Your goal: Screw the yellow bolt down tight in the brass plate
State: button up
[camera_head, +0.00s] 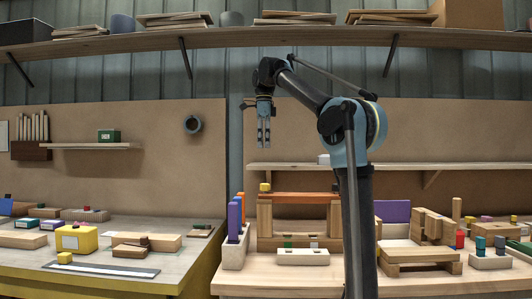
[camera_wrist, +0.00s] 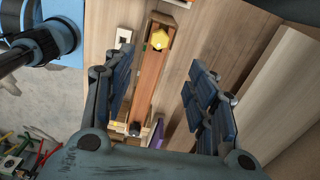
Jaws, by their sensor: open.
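The yellow bolt (camera_head: 265,187) stands upright at the left end of an orange-brown beam (camera_head: 305,195) on wooden blocks. In the wrist view the bolt's yellow head (camera_wrist: 159,40) looks six-sided. The brass plate is too small to make out surely; a brownish-gold patch surrounds the bolt in the wrist view. How deep the bolt sits I cannot tell. My gripper (camera_head: 263,145) hangs fingers down, open and empty, well above the bolt. In the wrist view the bolt lies between the two fingers (camera_wrist: 162,80), toward the top, and nothing touches it.
Purple blocks (camera_head: 235,215) stand in a pale holder left of the beam. A low wall shelf (camera_head: 390,166) runs behind it. More wooden blocks (camera_head: 430,228) stand at the right. The left table (camera_head: 200,258) bears a yellow box (camera_head: 77,239). Air around my gripper is free.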

aim_at(265, 185)
jog(key=f, duration=1.7)
jog(key=shift+d+f, duration=0.15)
jog(key=shift+d, duration=0.05)
grip_shut()
